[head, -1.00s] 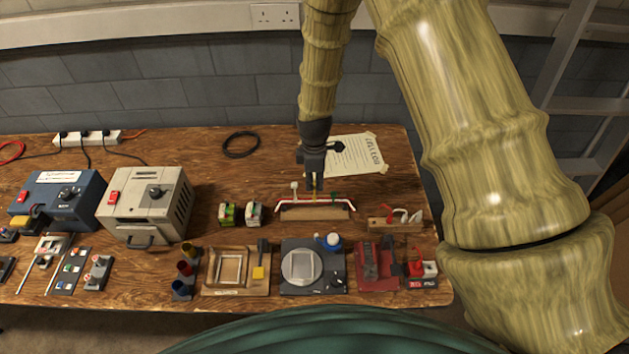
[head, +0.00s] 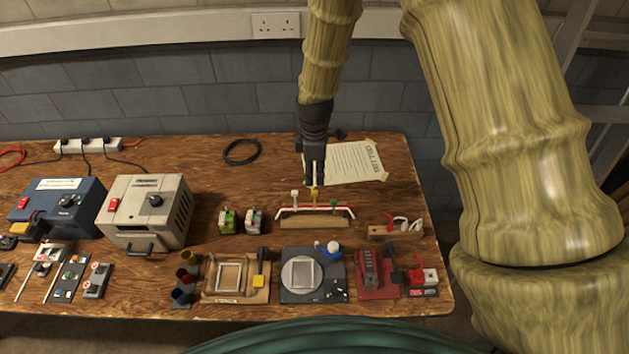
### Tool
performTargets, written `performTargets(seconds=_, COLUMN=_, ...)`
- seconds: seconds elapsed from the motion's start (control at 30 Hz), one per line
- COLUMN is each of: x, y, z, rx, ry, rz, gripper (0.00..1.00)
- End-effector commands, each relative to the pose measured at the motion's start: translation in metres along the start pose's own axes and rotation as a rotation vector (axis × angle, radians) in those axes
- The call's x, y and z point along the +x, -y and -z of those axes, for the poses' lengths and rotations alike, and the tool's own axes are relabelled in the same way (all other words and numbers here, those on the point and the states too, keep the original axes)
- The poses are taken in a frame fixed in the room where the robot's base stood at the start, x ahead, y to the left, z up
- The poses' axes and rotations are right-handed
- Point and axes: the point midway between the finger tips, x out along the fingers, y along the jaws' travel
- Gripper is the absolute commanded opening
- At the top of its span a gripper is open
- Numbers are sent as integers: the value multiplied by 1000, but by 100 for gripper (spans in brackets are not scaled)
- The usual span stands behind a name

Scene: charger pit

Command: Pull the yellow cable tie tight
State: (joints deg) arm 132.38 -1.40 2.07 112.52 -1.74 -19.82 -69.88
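The yellow cable tie (head: 315,198) stands up in the middle of a wooden block fixture (head: 315,221) that carries a red and white cable bundle (head: 290,211). A white tie (head: 294,198) stands to its left and a green tie (head: 334,206) to its right. My gripper (head: 314,184) points down directly over the yellow tie. Its fingertips are near the top of the tie; I cannot tell whether they touch it. The fingers look close together, but the arm hides whether they grip anything.
A paper sheet (head: 356,163) lies behind the fixture. A block with a red lever and white loops (head: 396,230) stands to the right. A turntable plate (head: 313,276) and a wooden frame (head: 235,278) lie in front. Bare table lies left of the fixture, behind two small connectors (head: 240,220).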

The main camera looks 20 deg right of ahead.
Motion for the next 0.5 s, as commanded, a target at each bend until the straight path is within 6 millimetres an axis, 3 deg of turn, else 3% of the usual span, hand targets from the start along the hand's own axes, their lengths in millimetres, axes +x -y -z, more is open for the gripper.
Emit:
performTargets(seconds=0.2, x=-31, y=0, z=0, rx=0, ry=-1, rz=-1, gripper=36)
performTargets(seconds=0.5, x=-47, y=0, z=0, rx=0, ry=0, rz=0, gripper=36)
